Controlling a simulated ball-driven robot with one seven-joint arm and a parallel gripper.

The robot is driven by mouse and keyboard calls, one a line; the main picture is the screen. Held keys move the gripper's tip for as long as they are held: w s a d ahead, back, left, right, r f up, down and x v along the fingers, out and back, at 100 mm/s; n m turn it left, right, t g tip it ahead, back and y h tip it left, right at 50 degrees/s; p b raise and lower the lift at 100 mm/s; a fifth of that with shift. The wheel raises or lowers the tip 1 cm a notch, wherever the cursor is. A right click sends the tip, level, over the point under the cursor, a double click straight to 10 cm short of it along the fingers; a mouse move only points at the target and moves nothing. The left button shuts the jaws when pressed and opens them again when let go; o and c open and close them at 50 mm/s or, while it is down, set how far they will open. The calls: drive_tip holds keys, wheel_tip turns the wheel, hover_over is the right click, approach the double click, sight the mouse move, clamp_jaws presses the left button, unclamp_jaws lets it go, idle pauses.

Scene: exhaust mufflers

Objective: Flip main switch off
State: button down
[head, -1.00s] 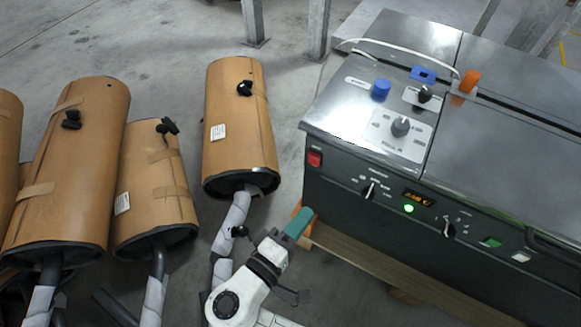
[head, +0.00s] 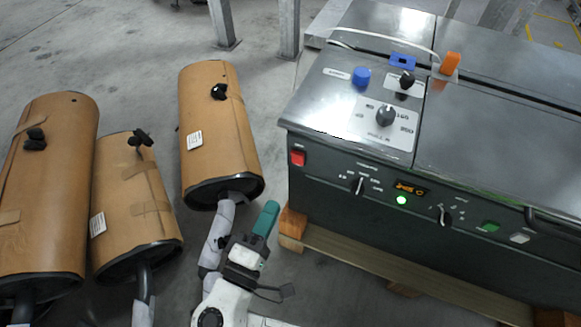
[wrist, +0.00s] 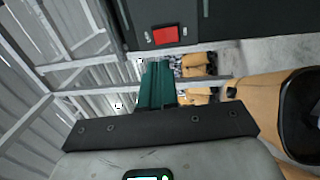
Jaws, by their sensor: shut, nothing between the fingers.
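A red switch (head: 297,158) sits at the left end of the dark front panel of the machine (head: 330,200). The red switch also shows near the top of the wrist view (wrist: 165,35). My gripper (head: 267,216), with teal fingers, is shut and empty, below and to the left of the red switch in the head view, apart from it. In the wrist view the teal fingers (wrist: 157,82) point toward the panel, below the switch. Which way the switch is set cannot be told. A green light (head: 401,200) glows on the panel beneath a lit orange display (head: 409,188).
Cardboard-wrapped mufflers (head: 215,135) stand left of the machine, one close to my gripper. The panel also has black knobs (head: 358,185), a green button (head: 488,227) and a white button (head: 519,238). A wooden pallet (head: 340,245) lies under the machine.

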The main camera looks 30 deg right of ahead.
sight(296, 156)
drive_tip(key=b+x, duration=0.1)
drive_tip(key=x, duration=0.9)
drive_tip(key=shift+w+d+b, duration=0.2)
drive_tip(key=shift+d+b, duration=0.1)
drive_tip(key=shift+b, duration=0.1)
drive_tip(key=shift+r, duration=0.1)
drive_tip(key=p, duration=0.1)
drive_tip(key=r+p, duration=0.1)
drive_tip(key=shift+w+d+g+y+p, duration=0.2)
drive_tip(key=shift+d+g+y+p, duration=0.1)
drive_tip(key=shift+y+p, duration=0.1)
drive_tip(key=shift+f, duration=0.25)
